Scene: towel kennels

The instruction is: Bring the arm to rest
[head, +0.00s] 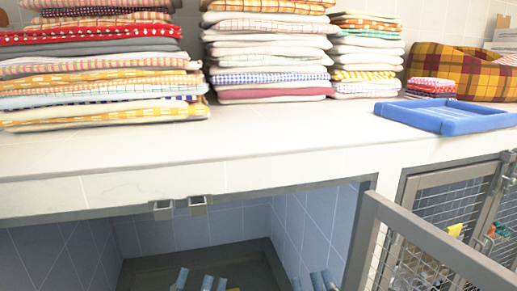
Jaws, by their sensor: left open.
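My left gripper (200,282) shows only its blue-grey fingertips at the bottom edge of the head view, in front of the open kennel. The tips stand apart, and it looks open with nothing seen between them. My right gripper (316,281) shows only a few fingertips at the bottom edge, further right. Whether it is open or shut is not clear. Both arms are out of the picture below. Both grippers appear lower than the counter (270,132) and apart from the towels.
Folded towels stand in a left stack (95,75), a middle stack (268,55) and a right stack (365,60). A blue tray (440,116) and a plaid bed (455,70) are at right. A mesh door (430,240) swings out at lower right. The counter's front is clear.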

